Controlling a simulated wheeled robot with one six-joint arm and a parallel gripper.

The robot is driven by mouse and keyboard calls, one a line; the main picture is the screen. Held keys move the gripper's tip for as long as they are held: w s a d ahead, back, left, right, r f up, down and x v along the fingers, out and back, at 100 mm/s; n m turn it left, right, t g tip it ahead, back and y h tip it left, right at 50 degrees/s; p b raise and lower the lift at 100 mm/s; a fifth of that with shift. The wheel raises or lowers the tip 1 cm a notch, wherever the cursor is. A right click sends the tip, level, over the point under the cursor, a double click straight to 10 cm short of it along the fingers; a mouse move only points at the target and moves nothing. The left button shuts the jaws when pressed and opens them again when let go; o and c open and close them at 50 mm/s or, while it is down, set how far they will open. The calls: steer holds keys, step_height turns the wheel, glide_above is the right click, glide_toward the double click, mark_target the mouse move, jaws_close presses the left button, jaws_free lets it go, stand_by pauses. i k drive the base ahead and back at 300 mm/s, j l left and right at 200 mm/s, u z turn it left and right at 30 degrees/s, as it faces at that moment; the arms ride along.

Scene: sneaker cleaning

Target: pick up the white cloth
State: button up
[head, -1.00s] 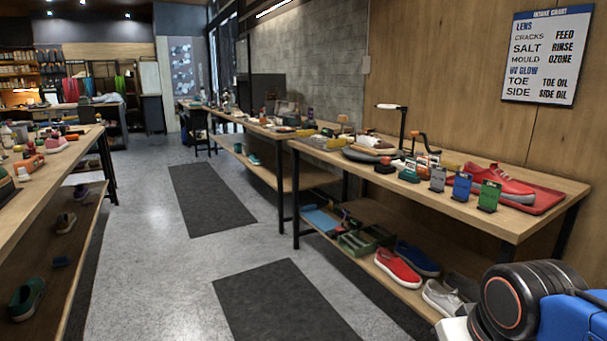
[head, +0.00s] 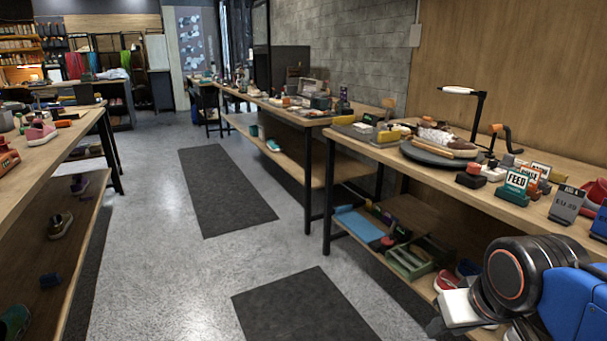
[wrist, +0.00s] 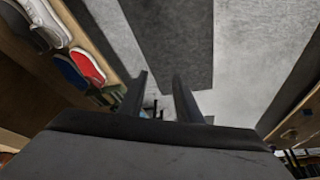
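I cannot make out the white cloth for certain in either view. A pale bundle (head: 112,74) lies on the far back table in the head view, too small to identify. In the wrist view, my gripper (wrist: 160,76) shows two dark fingers spread apart with nothing between them. It points down past the bench toward the floor. My arm fills the lower right of the head view, and the gripper's fingers do not show clearly there.
A long workbench (head: 385,155) runs along the right, with a shoe (head: 435,138) on a round turntable, a green FEED sign (head: 514,187) and other signs. A lower shelf holds a green crate (head: 408,262). Another bench (head: 60,150) stands left. The aisle between, with dark mats (head: 225,190), is clear.

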mark_target(362, 128)
steer(key=i+j, duration=0.2)
steer(key=i, duration=0.2)
steer(key=i+j, duration=0.15)
steer(key=i, duration=0.25)
steer(key=i+j, duration=0.2)
steer(key=i, duration=0.2)
steer(key=i+j, duration=0.2)
steer(key=i, duration=0.2)
